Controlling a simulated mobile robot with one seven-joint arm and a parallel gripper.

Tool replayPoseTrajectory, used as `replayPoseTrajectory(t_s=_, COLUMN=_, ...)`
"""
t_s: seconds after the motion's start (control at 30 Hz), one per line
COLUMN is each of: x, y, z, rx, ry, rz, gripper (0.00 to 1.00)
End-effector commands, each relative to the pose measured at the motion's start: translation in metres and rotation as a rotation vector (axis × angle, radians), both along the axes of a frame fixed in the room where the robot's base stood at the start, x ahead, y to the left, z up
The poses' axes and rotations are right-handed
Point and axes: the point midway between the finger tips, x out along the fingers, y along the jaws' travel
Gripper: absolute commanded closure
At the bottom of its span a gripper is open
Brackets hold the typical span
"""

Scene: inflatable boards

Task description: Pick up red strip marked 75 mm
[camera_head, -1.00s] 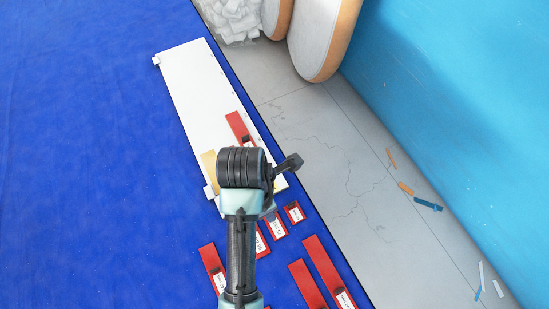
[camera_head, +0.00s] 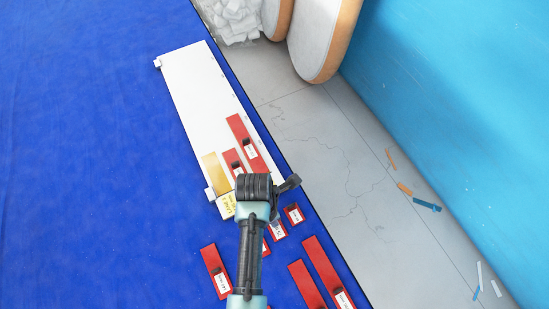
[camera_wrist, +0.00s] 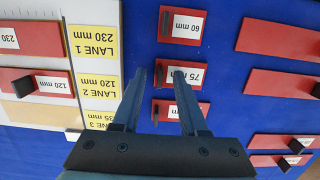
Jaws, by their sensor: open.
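The red strip marked 75 mm (camera_wrist: 182,65) lies on the blue mat in the middle of the wrist view, with a white label and a small black tab. In the head view the strip (camera_head: 277,230) shows just right of my arm. My gripper (camera_wrist: 161,74) is open and empty, its two dark fingertips appearing on either side of the strip's black tab. The right finger covers part of the label. How high the fingers are above the strip, I cannot tell. The head view does not show the fingertips.
A red 60 mm strip (camera_wrist: 182,24) lies beside it, and another short red strip (camera_wrist: 196,109) is partly hidden by a finger. Longer red strips (camera_head: 327,270) lie to the right. The white board (camera_head: 190,85) bears 230 mm and 120 mm strips beside yellow lane labels (camera_wrist: 96,62).

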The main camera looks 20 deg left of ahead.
Motion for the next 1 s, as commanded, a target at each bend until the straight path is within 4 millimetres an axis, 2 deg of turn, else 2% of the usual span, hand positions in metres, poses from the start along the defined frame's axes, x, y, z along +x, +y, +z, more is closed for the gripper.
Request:
replayPoseTrajectory(t_s=0.17, x=0.0003, y=-0.0001, z=-0.0002, rx=0.001, ry=-0.001, rz=-0.001, gripper=0.57)
replayPoseTrajectory(t_s=0.27, x=0.0002, y=-0.0001, z=-0.0001, rx=0.0, ry=0.0, rz=-0.001, gripper=0.72)
replayPoseTrajectory(t_s=0.4, x=0.0001, y=-0.0001, z=0.0, rx=0.0, ry=0.0, rz=0.0, gripper=0.97)
replayPoseTrajectory(t_s=0.43, x=0.0001, y=-0.0001, z=0.0, rx=0.0, ry=0.0, rz=0.0, gripper=1.0)
replayPoseTrajectory(t_s=1.0, x=-0.0001, y=-0.0001, z=0.0, rx=0.0, ry=0.0, rz=0.0, gripper=1.0)
